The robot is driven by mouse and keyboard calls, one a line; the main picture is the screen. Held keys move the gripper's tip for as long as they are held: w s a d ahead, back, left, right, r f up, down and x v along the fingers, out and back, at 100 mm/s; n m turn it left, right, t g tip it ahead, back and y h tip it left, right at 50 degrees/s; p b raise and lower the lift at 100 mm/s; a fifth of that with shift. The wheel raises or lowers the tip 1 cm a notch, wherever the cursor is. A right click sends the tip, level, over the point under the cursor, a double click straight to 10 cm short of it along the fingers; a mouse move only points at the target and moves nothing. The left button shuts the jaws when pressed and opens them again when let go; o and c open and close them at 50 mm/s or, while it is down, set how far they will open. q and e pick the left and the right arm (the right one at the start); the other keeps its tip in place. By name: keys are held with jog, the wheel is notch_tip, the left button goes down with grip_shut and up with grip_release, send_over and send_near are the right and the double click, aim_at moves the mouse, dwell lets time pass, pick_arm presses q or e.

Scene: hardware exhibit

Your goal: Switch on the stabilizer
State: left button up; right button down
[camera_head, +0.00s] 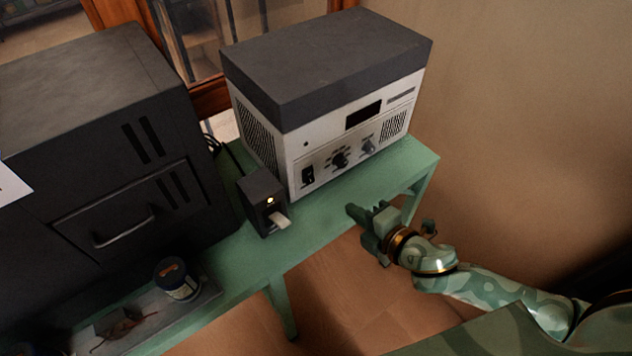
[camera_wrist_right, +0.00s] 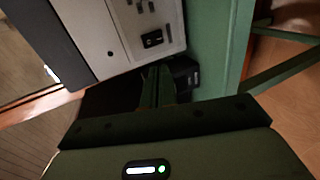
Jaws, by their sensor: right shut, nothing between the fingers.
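The large box with a dark grey top and a pale front panel (camera_head: 352,135), which looks like the stabilizer, stands on the green table. Its front has a dark display (camera_head: 363,114), two knobs and a black rocker switch (camera_head: 308,174) at lower left. I cannot tell the switch's position. The panel (camera_wrist_right: 88,25) and the switch (camera_wrist_right: 152,39) also show in the right wrist view. My right gripper (camera_head: 356,214) is shut and empty, in front of the panel near the table's front edge, apart from the switch. My left gripper is out of view.
A large black cabinet (camera_head: 90,150) fills the left. A dark jar (camera_head: 176,279) stands on a grey tray (camera_head: 208,294). The green tabletop (camera_head: 318,214) before the panel is clear.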

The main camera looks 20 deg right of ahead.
aim_at(311, 181)
jog(key=b+x, duration=0.3)
jog(key=x, duration=1.1)
jog(key=shift+f, duration=0.1)
jog(key=f+b, duration=0.1)
jog(key=b, duration=0.1)
jog(key=shift+w+f+t+b, duration=0.1)
jog(key=shift+w+t+b, duration=0.1)
jog(key=shift+t+b, duration=0.15)
jog(key=shift+r+p, duration=0.45)
jog(key=shift+r, duration=0.05)
